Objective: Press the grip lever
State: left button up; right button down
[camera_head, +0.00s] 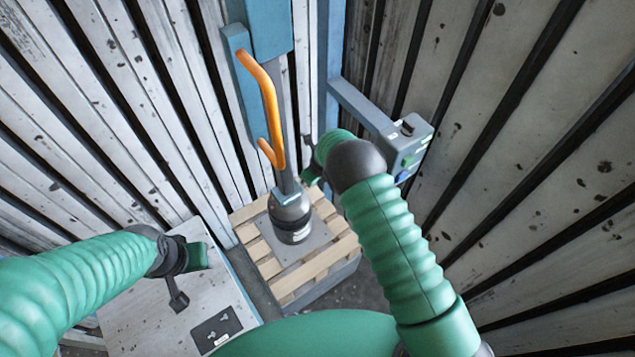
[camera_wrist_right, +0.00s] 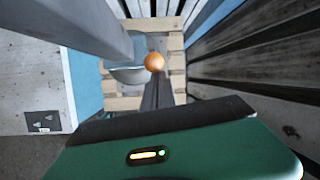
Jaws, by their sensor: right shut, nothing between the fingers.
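The orange grip lever (camera_head: 268,105) is a long bent bar beside an upright grey post (camera_head: 287,120), with a short hooked end low down. In the right wrist view a rounded orange end (camera_wrist_right: 154,62) shows just beyond my dark fingers. My right gripper (camera_head: 309,160) is to the right of the lever's lower end, shut and empty, partly hidden by its own wrist. I cannot tell whether it touches the lever. My left gripper (camera_head: 178,298) is low on the left, over a pale cabinet top, away from the lever; its finger opening is unclear.
The post ends in a dark cylinder (camera_head: 291,218) on a wooden pallet (camera_head: 325,262). A grey-blue control box (camera_head: 408,146) on a bracket stands right of my right wrist. The pale cabinet (camera_head: 150,318) is at lower left. Slatted walls (camera_head: 540,130) close in both sides.

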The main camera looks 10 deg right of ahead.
jog(key=w, duration=0.1)
jog(key=w+a+r, duration=0.1)
jog(key=shift+w+a+b, duration=0.1)
jog(key=shift+w+b, duration=0.2)
jog(key=shift+b, duration=0.1)
jog(key=shift+w+a+r+b, duration=0.15)
jog(key=shift+w+a+b, duration=0.1)
jog(key=shift+w, duration=0.25)
jog(key=shift+w+a+r+b, duration=0.15)
jog(key=shift+w+a, duration=0.1)
jog(key=shift+w, duration=0.25)
jog(key=shift+w+d+r, duration=0.1)
jog(key=shift+w+r, duration=0.25)
jog(key=shift+r, duration=0.1)
jog(key=s+b+v, duration=0.1)
jog(key=v, duration=1.5)
jog(key=shift+f, duration=0.15)
